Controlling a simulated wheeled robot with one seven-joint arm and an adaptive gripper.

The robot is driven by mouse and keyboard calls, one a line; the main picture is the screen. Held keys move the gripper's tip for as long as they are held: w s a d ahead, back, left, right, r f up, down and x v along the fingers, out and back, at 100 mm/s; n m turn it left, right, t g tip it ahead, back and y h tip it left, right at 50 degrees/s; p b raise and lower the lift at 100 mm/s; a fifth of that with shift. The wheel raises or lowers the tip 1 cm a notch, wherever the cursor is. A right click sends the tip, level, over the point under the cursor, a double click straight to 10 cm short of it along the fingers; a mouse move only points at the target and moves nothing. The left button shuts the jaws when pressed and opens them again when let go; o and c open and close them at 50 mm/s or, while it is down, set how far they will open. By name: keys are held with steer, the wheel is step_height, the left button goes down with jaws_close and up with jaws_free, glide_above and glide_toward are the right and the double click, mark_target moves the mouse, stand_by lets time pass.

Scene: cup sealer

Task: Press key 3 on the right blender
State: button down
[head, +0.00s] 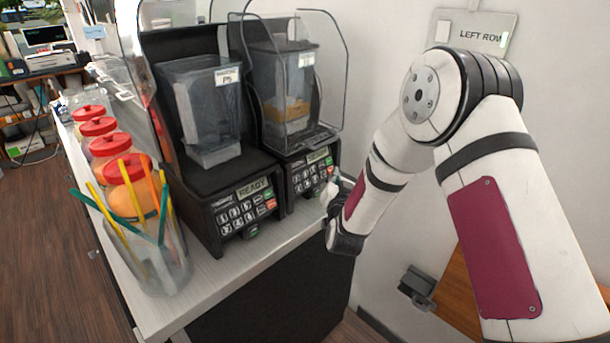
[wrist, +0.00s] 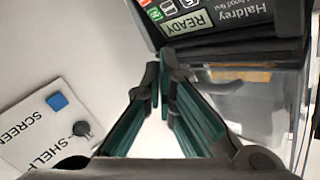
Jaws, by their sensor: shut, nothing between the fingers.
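The right blender (head: 283,85) stands on the counter. Its clear jar holds an orange-brown layer. Its front has a lit READY display (head: 318,155) and a keypad (head: 304,179), whose right side is partly hidden by my gripper. I cannot make out key 3. My gripper (head: 332,192) is at the right edge of this keypad. In the wrist view its fingertips (wrist: 160,72) are together and empty, below the READY display (wrist: 187,23) in the picture. Only a few keys show at the top edge there, including a green one and a red one. Contact is not clear.
The left blender (head: 205,100) stands close beside the right one, with its own READY keypad (head: 246,207). Red-lidded jars (head: 104,143) and a clear cup of colored sticks (head: 150,265) line the counter's left side. A white wall is at right, with a sign (wrist: 50,125).

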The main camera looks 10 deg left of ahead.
mark_target(305, 174)
steer(key=w+a+f+b, duration=0.2)
steer(key=w+a+b, duration=0.2)
steer(key=w+a, duration=0.1)
steer(key=shift+a+f+b, duration=0.35)
steer(key=shift+a+f, duration=0.05)
steer(key=shift+a, duration=0.35)
steer(key=shift+w+a, duration=0.1)
stand_by(1.1)
steer(key=shift+w+a+f, duration=0.1)
steer(key=shift+w+a, duration=0.1)
steer(key=shift+a, duration=0.05)
steer(key=shift+w+a+f+b, duration=0.15)
steer(key=shift+w+a+b, duration=0.05)
steer(key=shift+a+b, duration=0.1)
stand_by(0.8)
steer(key=shift+d, duration=0.1)
steer(key=shift+s+d+r+p, duration=0.3)
steer(key=shift+s+d+p, duration=0.2)
steer(key=shift+d, duration=0.05)
